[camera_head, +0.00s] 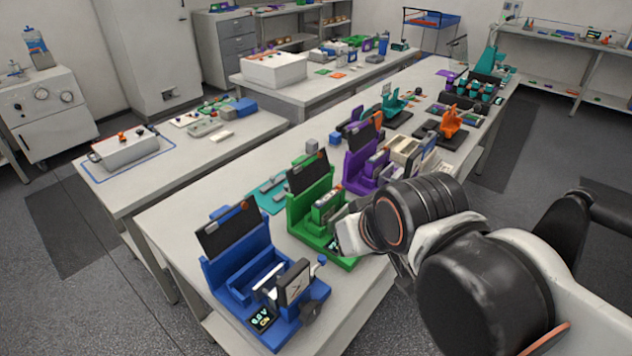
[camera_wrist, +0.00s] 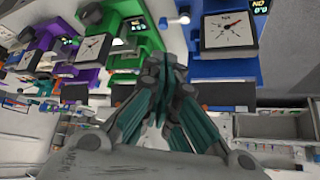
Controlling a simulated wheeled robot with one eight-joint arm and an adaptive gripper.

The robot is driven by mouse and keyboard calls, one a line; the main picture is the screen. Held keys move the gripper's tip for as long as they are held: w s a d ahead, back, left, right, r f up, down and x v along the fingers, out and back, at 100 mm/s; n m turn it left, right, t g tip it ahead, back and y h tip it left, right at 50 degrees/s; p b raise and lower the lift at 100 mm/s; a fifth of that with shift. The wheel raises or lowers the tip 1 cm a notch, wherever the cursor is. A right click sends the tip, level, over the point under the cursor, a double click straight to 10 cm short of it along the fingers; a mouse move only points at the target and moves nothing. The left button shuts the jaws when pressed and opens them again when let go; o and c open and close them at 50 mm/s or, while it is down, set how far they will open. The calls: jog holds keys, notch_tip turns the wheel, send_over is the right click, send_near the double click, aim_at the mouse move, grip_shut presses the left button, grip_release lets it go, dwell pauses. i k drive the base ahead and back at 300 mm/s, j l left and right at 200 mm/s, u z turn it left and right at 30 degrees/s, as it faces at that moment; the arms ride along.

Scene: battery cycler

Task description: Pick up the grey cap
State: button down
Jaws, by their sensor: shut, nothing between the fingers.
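I cannot make out the grey cap for certain. In the head view my arm hides the fingers.
The blue station (camera_head: 238,262) stands at the table's near end, with the green station (camera_head: 308,200) and purple station (camera_head: 360,172) beyond it. A teal tray (camera_head: 270,193) lies behind them. The near left table corner (camera_head: 165,225) is bare.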

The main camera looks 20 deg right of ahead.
aim_at(278, 199)
jog(key=i+l, duration=0.15)
jog(key=l, duration=0.2)
jog(key=i+l+z, duration=0.1)
jog(key=l, duration=0.25)
jog(key=i+l+z, duration=0.15)
jog(key=i, duration=0.5)
jog(key=z, duration=0.1)
jog(key=u, duration=0.1)
